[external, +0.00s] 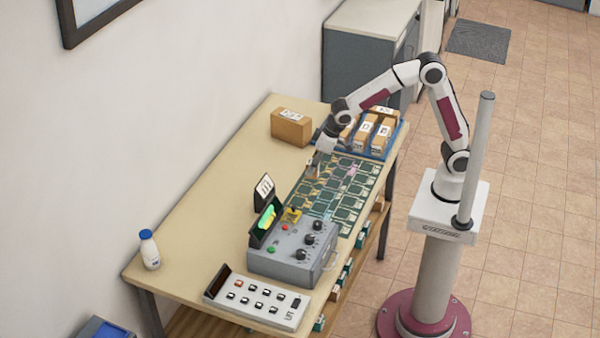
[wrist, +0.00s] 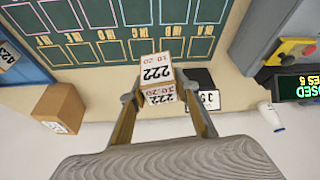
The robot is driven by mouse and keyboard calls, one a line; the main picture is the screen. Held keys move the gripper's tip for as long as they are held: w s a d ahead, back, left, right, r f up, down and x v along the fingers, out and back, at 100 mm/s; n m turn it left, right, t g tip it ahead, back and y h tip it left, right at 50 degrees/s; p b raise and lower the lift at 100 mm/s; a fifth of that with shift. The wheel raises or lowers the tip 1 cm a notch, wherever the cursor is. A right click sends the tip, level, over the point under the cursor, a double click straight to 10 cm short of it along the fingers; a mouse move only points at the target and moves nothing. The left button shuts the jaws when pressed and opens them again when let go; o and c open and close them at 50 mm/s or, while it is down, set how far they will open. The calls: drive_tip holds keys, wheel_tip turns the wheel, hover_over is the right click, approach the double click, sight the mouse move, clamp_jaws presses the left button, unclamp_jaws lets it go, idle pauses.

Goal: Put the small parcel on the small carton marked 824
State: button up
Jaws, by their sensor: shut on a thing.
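The small parcel (wrist: 157,72) is a little box with white labels reading 222. My gripper (wrist: 165,98) is shut on it, with a finger at each side. In the external view my gripper (external: 321,153) holds the parcel (external: 313,171) over the far left part of the green mat. Several brown cartons with white labels (external: 364,132) stand in a blue tray (external: 378,154) at the back right. Their numbers are too small to read, so I cannot tell which is marked 824. The wrist view shows only a corner of the tray (wrist: 38,72).
A larger brown carton (external: 291,127) stands left of the tray. The green mat (external: 340,198) has marked squares. A grey control box (external: 292,250), a card stand (external: 263,190) and a button panel (external: 257,299) stand nearer. A bottle (external: 149,250) is at the left edge.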

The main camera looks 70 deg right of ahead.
drive_tip(key=w+d+r+m, duration=0.1)
drive_tip(key=w+d+r, duration=0.2)
drive_tip(key=w+d, duration=0.95)
drive_tip(key=m, duration=0.1)
approach(297, 128)
drive_tip(key=w, duration=0.2)
drive_tip(key=shift+s+a+r+h, duration=0.25)
drive_tip(key=shift+r+h, duration=0.15)
drive_tip(key=shift+r, duration=0.1)
drive_tip(key=shift+f, duration=0.1)
drive_tip(key=shift+f, duration=2.4)
drive_tip(key=shift+f, duration=0.15)
drive_tip(key=o, duration=1.2)
drive_tip(key=shift+c, duration=0.2)
